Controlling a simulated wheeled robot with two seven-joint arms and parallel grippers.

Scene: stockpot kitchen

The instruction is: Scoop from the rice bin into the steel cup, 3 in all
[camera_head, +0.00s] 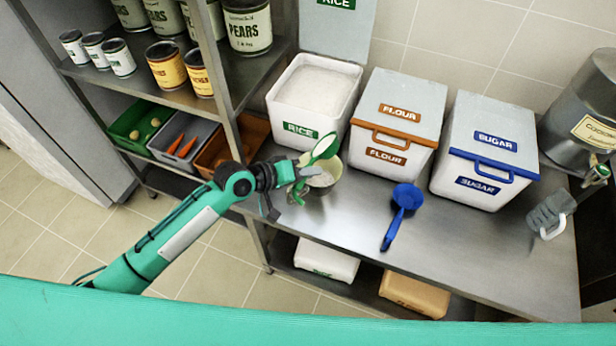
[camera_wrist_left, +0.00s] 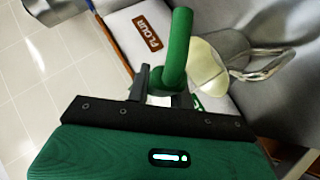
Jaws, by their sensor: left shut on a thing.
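The white rice bin (camera_head: 286,121) stands open at the back left of the steel counter, full of white rice (camera_head: 315,90). My left gripper (camera_head: 291,180) is shut on the green scoop, in front of the bin. The scoop's oval bowl (camera_head: 323,147) is raised and tilted above the steel cup (camera_head: 331,184). I cannot tell whether the bowl holds rice. The cup, partly hidden by scoop and gripper, shows something whitish inside. The left wrist view shows the scoop's green handle (camera_wrist_left: 180,45) and the cup's pale inside (camera_wrist_left: 205,68) beside it. My right gripper is not in view.
A closed flour bin (camera_head: 394,120) and sugar bin (camera_head: 487,150) stand right of the rice bin. A blue scoop (camera_head: 405,200) lies before them. A steel dispenser (camera_head: 585,115) stands far right. A shelf post (camera_head: 222,85) rises at the left.

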